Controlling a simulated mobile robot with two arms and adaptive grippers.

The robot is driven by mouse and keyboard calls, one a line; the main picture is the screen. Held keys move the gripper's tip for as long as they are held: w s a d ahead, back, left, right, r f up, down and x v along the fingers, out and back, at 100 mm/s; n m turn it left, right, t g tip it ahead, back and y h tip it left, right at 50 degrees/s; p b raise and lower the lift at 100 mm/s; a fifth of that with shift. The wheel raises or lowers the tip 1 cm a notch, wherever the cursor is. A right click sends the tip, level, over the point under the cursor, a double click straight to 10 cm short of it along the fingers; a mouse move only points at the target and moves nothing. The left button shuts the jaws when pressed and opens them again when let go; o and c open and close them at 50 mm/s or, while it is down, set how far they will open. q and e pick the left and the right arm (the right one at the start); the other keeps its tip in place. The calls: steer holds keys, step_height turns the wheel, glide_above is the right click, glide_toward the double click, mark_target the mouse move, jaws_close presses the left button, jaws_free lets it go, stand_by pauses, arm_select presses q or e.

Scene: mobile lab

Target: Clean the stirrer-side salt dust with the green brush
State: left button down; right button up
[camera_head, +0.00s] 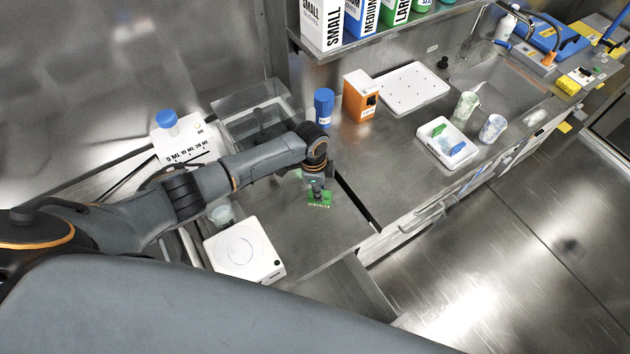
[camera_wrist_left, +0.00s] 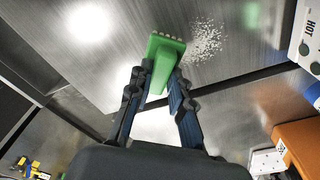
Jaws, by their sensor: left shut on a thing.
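My left gripper (camera_head: 318,187) is shut on the green brush (camera_head: 319,198) above the steel counter, to the upper right of the white stirrer (camera_head: 243,250). In the left wrist view the green brush (camera_wrist_left: 163,58) sits between the two dark fingers of my left gripper (camera_wrist_left: 160,85), its pale bristles facing away. White salt dust (camera_wrist_left: 207,40) lies scattered on the steel just right of the brush head there. I cannot make out the dust in the head view. I cannot tell whether the bristles touch the counter. My right gripper is not in view.
A blue bottle (camera_head: 323,108) and an orange box (camera_head: 360,97) stand behind the brush. A white tray (camera_head: 446,143) with green and blue items is farther right, beside cups. A dark slot runs right of the brush. The counter around the brush is mostly bare.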

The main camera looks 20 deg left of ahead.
arm_select(q)
steer(key=shift+s+d, duration=0.35)
steer(key=shift+s, duration=0.05)
steer(key=shift+s+f, duration=0.1)
steer(key=shift+f, duration=0.1)
steer(key=shift+r, duration=0.1)
step_height(320, 180, up, 2)
steer(key=p, duration=0.2)
steer(key=shift+r+p, duration=0.25)
steer(key=shift+p, duration=0.15)
steer(key=shift+r, duration=1.7)
steer(key=shift+r, duration=0.15)
steer(key=shift+r, duration=1.4)
